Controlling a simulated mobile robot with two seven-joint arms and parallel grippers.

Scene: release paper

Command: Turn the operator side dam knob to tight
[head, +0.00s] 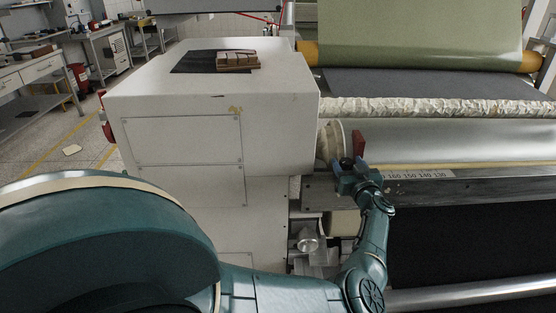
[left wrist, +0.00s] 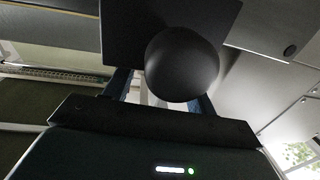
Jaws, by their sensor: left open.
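The side dam knob (left wrist: 182,64) is a dark round ball in the left wrist view, in front of a dark flat plate. My left gripper (head: 348,165) is open, at the roller end beside the white cabinet. In the left wrist view its blue fingers (left wrist: 162,92) stand on either side of the knob's lower part. I cannot tell whether they touch it. In the head view the gripper largely hides the knob. A red plate (head: 358,144) stands just above the gripper. My right gripper is not in view.
The white cabinet (head: 215,180) stands close left of the gripper, with a dark mat and wooden blocks (head: 238,62) on top. A cream round flange (head: 333,142) and the silver roller (head: 440,140) are right beside it. A ruler strip (head: 420,175) runs along the front ledge.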

